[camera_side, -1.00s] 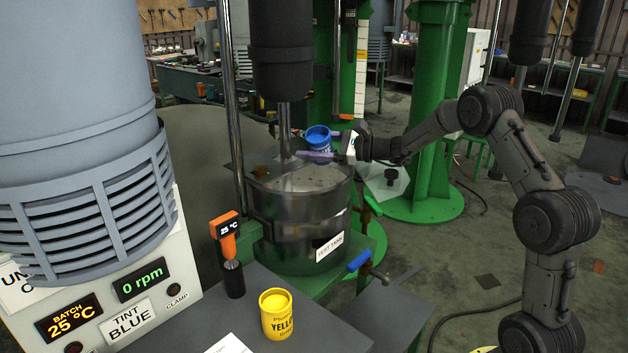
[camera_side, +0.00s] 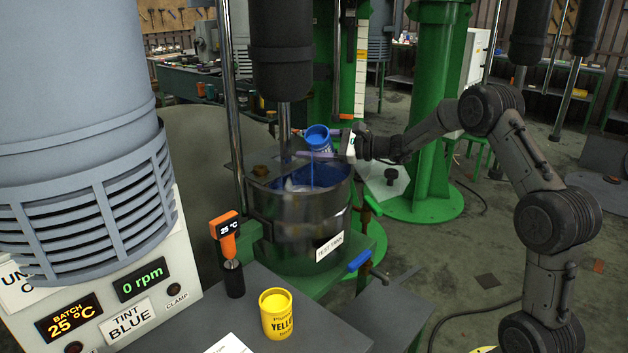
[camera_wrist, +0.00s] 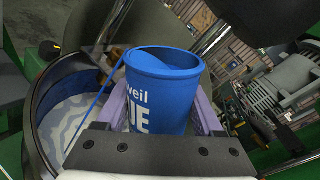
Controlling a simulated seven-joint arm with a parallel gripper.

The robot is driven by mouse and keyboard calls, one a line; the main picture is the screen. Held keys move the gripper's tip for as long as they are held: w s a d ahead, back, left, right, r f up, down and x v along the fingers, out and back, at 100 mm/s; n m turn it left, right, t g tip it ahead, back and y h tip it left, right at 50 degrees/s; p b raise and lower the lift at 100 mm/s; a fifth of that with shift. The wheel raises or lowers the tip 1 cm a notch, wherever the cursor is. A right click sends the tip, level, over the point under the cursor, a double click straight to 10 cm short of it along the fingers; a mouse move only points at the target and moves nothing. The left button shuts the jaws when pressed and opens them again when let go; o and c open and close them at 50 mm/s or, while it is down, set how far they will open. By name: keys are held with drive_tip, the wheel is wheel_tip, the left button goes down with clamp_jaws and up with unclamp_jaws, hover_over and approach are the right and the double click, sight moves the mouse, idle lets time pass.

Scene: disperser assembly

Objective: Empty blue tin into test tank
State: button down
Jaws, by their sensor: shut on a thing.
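The blue tin (camera_side: 318,137) is held over the test tank (camera_side: 300,222), near the tank's back right rim. It is tilted, and a thin blue stream (camera_side: 312,172) falls from its lip into the tank. My gripper (camera_side: 335,154) is shut on the tin, with its purple fingers along the tin's sides. In the wrist view the blue tin (camera_wrist: 163,95) stands between the fingers, with blue liquid at its mouth. The tank's inside (camera_wrist: 75,120) there shows white contents with blue swirls.
A mixer shaft (camera_side: 284,125) goes down into the tank. A yellow tin (camera_side: 276,314) stands on the front bench, beside an orange thermometer (camera_side: 228,245) reading 25 °C. A control panel at left reads 0 rpm. A green column (camera_side: 436,100) stands behind my arm.

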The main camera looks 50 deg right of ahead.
drive_tip(key=shift+r+n, duration=0.2)
drive_tip(key=shift+n, duration=0.2)
idle(0.6)
drive_tip(key=shift+d+f+n, duration=0.1)
drive_tip(key=shift+f+n, duration=0.3)
drive_tip(key=shift+n, duration=0.4)
idle(1.6)
drive_tip(key=shift+r+n+h, duration=0.35)
drive_tip(key=shift+n+h, duration=0.05)
drive_tip(key=shift+n, duration=0.3)
idle(1.8)
drive_tip(key=shift+f+n, duration=0.3)
drive_tip(key=shift+n, duration=0.3)
idle(1.5)
